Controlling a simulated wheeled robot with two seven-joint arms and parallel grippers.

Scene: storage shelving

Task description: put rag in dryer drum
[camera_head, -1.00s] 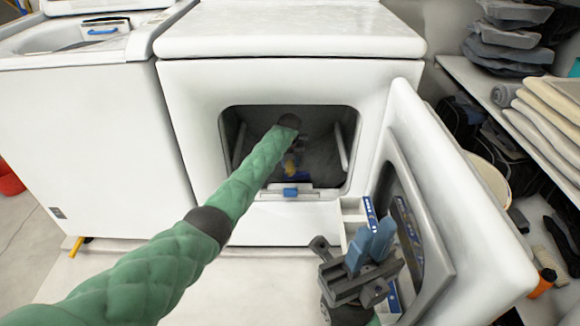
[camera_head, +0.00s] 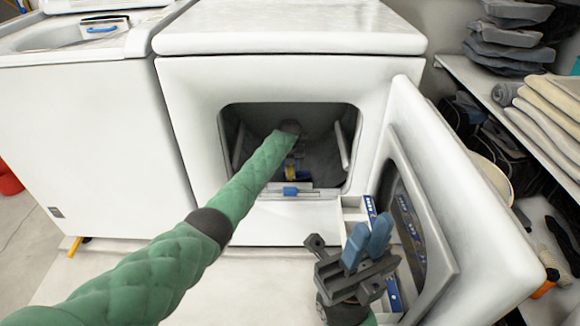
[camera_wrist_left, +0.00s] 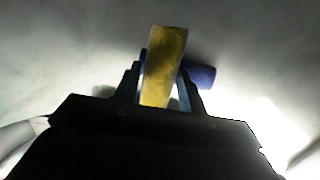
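My left gripper (camera_head: 293,168) is inside the dryer drum (camera_head: 325,160), reached through the open front of the dryer. In the left wrist view my left gripper (camera_wrist_left: 160,90) has its fingers on both sides of a yellow strip of cloth, which I take as the rag (camera_wrist_left: 165,62). The fingers look closed against it. A dark blue rounded piece (camera_wrist_left: 201,77) shows behind the strip; I cannot tell whether it belongs to the rag.
The dryer door (camera_head: 455,190) stands open on the right, close to my right gripper. A white washer (camera_head: 95,140) is on the left. Shelves on the right hold folded cloths (camera_head: 545,125) and grey stacked items (camera_head: 508,35). Floor is clear in front of the dryer.

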